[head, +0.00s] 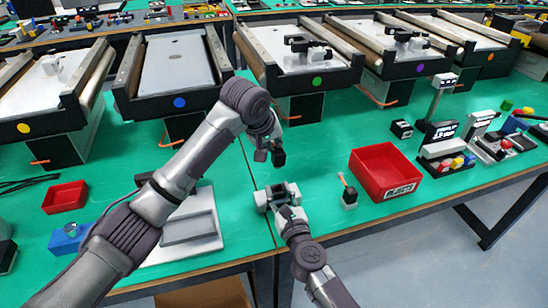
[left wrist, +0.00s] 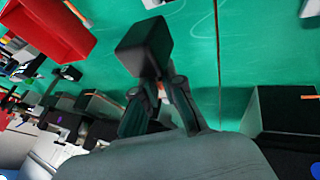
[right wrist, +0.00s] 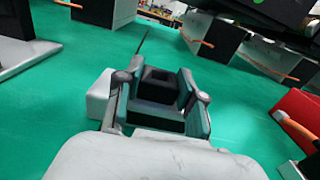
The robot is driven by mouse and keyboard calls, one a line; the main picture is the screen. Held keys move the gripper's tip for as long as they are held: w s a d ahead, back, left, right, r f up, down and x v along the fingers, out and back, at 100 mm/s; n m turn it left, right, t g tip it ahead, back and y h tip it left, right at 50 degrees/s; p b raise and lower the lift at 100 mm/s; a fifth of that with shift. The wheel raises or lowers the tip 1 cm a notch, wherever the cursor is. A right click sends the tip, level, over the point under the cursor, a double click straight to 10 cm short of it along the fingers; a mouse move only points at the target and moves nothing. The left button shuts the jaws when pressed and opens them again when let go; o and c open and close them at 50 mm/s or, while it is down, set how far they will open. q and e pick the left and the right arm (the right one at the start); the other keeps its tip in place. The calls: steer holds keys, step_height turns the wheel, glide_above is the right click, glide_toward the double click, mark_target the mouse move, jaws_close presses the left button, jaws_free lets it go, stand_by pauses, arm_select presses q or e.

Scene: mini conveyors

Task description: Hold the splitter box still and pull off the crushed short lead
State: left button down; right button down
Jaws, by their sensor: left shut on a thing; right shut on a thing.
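My left gripper (head: 268,150) is raised above the green bench and shut on a small black block (head: 278,158). In the left wrist view the same block (left wrist: 146,45) sticks out past the fingers (left wrist: 160,100), with a bit of orange beside it. It looks like the lead's plug, but its cord is mostly hidden. My right gripper (head: 284,197) is low at the bench, shut on a dark box with an open-topped socket (right wrist: 158,90), which looks like the splitter box. A pale block (right wrist: 99,98) sits against its left side. The two held things are apart.
A red rejects bin (head: 385,145) stands right of my right gripper, with a small block with an orange stub (head: 348,196) between. A pale tray (head: 190,240) lies under my left arm. Mini conveyors (head: 180,65) line the back. Bare green bench lies around the box.

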arm_select(q)
steer(key=shift+r, duration=0.2)
arm_select(e)
steer(key=shift+s+f, duration=0.1)
steer(key=shift+f, duration=0.35)
steer(key=c, duration=0.8)
jaws_free()
steer(key=shift+d, duration=0.1)
steer(key=shift+o, duration=0.9)
steer(key=shift+r, duration=0.1)
arm_select(q)
steer(key=shift+f, duration=0.1)
arm_select(e)
steer(key=shift+r, duration=0.1)
